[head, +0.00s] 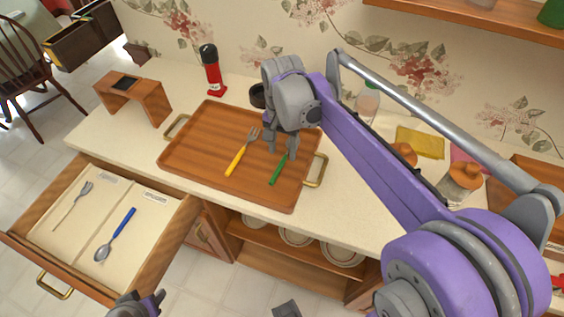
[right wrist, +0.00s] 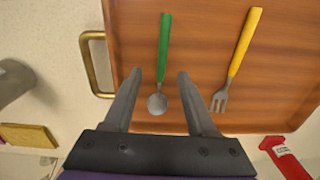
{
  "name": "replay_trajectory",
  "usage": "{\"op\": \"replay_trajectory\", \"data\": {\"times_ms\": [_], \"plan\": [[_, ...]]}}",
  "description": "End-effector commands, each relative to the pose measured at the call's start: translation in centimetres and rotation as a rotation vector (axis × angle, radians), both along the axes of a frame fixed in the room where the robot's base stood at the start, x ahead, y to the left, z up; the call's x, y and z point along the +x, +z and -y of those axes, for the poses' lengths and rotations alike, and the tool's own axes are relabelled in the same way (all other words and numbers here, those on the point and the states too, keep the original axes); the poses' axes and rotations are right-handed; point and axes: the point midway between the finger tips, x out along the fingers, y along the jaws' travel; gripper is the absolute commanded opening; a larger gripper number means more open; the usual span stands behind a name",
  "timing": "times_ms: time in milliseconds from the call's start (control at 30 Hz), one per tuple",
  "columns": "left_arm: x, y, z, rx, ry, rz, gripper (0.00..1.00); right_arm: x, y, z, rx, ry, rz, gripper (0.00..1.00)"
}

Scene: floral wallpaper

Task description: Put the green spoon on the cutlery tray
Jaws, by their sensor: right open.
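The green spoon (head: 278,173) lies on the wooden tray with brass handles (head: 198,143), near its right end. In the right wrist view, the green spoon (right wrist: 164,50) has its handle pointing away and its metal bowl between my fingers. My right gripper (head: 280,154) is open over the spoon's bowl end; the bowl is partly hidden in the head view. The right wrist view shows both fingers (right wrist: 159,76) apart with nothing clamped; their height above the tray is unclear. Part of my left gripper (head: 142,304) shows at the bottom edge, its jaw state unclear.
A yellow fork (head: 236,161) lies left of the spoon on the tray. An open drawer (head: 165,238) at left holds a grey fork (head: 75,203) and a blue spoon (head: 117,231) in separate sections. A red pepper mill (head: 213,75) and wooden stand (head: 135,97) stand behind.

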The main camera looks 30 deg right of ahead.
Motion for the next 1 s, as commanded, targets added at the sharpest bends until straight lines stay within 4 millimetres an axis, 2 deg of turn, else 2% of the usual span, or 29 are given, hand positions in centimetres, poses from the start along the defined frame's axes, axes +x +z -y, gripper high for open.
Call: {"op": "replay_trajectory", "data": {"times_ms": [200,300,567,900,1000], "plan": [[0.0,-0.3,0.0,0.0,0.0,-0.001,0.51,0.5,-3.3,0.2,0.0,0.0,0.0,0.57],[-0.1,-0.3,0.0,0.0,0.0,-0.001,0.51,0.5,-4.2,0.2,-0.001,0.0,0.001,0.57],[-0.1,-0.3,0.0,0.0,0.0,-0.001,0.51,0.5,-4.5,0.2,-0.001,0.0,0.001,0.57],[-0.1,-0.3,0.0,0.0,0.0,-0.001,0.51,0.5,-4.5,0.2,-0.001,0.0,0.001,0.0],[-0.1,-0.3,0.0,0.0,0.0,-0.001,0.51,0.5,-4.5,0.2,-0.001,0.0,0.001,0.0]]}}
